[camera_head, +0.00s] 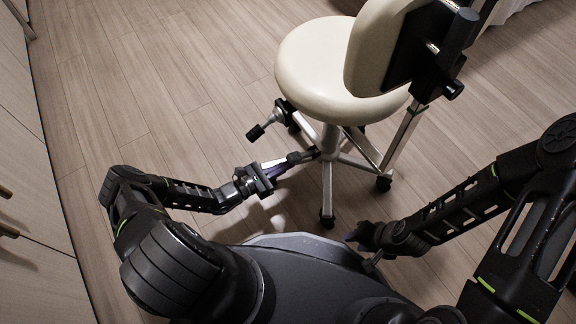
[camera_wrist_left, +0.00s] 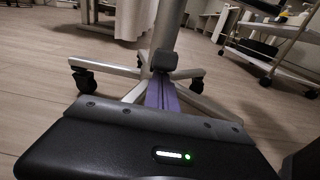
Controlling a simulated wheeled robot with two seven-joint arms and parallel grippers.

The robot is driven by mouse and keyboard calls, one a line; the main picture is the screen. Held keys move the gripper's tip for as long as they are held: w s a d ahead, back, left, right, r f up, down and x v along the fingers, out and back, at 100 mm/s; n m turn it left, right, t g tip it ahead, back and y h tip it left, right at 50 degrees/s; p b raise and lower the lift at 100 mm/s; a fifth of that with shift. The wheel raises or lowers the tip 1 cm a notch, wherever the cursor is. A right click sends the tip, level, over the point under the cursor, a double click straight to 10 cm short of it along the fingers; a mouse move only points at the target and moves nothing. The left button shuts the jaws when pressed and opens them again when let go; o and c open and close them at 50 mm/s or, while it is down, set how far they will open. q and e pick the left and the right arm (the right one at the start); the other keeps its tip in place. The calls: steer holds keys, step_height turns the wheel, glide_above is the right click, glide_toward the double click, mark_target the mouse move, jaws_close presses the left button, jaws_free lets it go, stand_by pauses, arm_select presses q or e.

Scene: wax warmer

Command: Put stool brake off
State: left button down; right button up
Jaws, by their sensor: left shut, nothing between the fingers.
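The stool (camera_head: 316,70) has a round cream seat, a cream backrest, a pale column and a star base on dark casters. Its column (camera_wrist_left: 167,30) and base legs also show in the left wrist view. A silver rod with a dark end (camera_head: 256,132) sticks out left below the seat; I cannot tell whether it is the brake. My left gripper (camera_head: 298,157) is shut and empty, low beside the column foot. Its purple-sided fingers (camera_wrist_left: 165,90) point at the base; contact is unclear. My right gripper (camera_head: 352,237) is low, right of the stool's front caster, its jaws unclear.
A wooden cabinet front (camera_head: 32,165) stands along the left edge. Wood-plank floor (camera_head: 150,80) is clear to the left of the stool. A wheeled cart (camera_wrist_left: 270,60) stands at the right in the left wrist view.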

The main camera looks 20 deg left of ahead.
arm_select(q)
steer(key=shift+f, duration=0.15)
steer(key=f+v, duration=0.2)
steer(key=v, duration=0.9)
steer(key=shift+s+a+b, duration=0.2)
steer(key=shift+s+b, duration=0.05)
steer(key=shift+b, duration=0.15)
stand_by(0.4)
